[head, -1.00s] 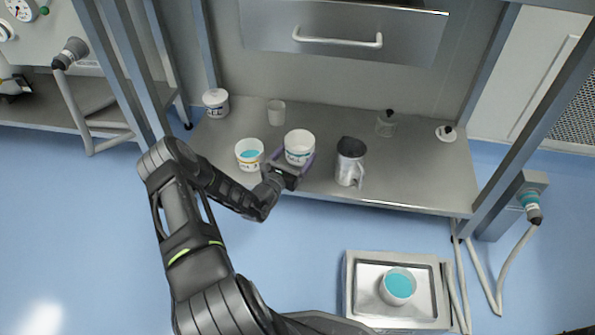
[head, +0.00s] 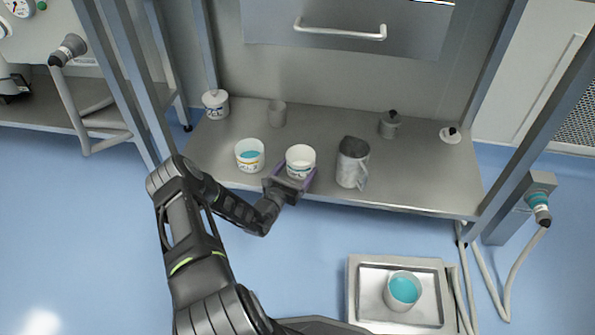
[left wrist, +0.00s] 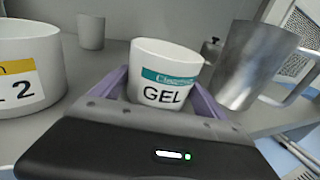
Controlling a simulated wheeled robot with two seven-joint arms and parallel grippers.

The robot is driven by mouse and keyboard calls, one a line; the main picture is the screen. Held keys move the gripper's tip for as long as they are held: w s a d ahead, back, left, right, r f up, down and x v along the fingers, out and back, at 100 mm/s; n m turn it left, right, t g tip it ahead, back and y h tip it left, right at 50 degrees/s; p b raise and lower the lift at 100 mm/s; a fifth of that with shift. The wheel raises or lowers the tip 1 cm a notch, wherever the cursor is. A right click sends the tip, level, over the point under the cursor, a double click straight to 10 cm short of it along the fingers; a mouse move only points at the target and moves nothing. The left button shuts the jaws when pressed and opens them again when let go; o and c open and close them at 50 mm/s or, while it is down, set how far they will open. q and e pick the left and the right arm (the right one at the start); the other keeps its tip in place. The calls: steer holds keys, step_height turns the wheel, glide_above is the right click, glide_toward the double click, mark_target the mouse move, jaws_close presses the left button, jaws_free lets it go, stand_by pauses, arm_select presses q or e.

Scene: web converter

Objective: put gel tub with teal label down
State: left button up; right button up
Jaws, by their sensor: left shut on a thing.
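The gel tub with teal label (head: 300,161) is white and reads "GEL" in the left wrist view (left wrist: 165,75). It is upright, at the front part of the steel shelf (head: 420,188). My left gripper (head: 297,176) is shut on it, with purple fingers on both sides of the tub. I cannot tell whether the tub's base touches the shelf. My right gripper is not in view.
A white tub with teal contents and a yellow label (head: 250,155) stands left of the gel tub. A metal jug (head: 351,164) stands close on its right. A small beaker (head: 277,113) is behind. A tray (head: 354,300) holding another teal-filled tub (head: 402,291) is below.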

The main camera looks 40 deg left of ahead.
arm_select(q)
steer(key=shift+f, duration=0.1)
steer(key=o, duration=1.4)
steer(key=shift+s, duration=0.2)
steer(key=p+v, duration=0.4)
steer(key=v, duration=0.7)
steer(key=shift+s+p, duration=0.3)
steer(key=shift+d, duration=0.15)
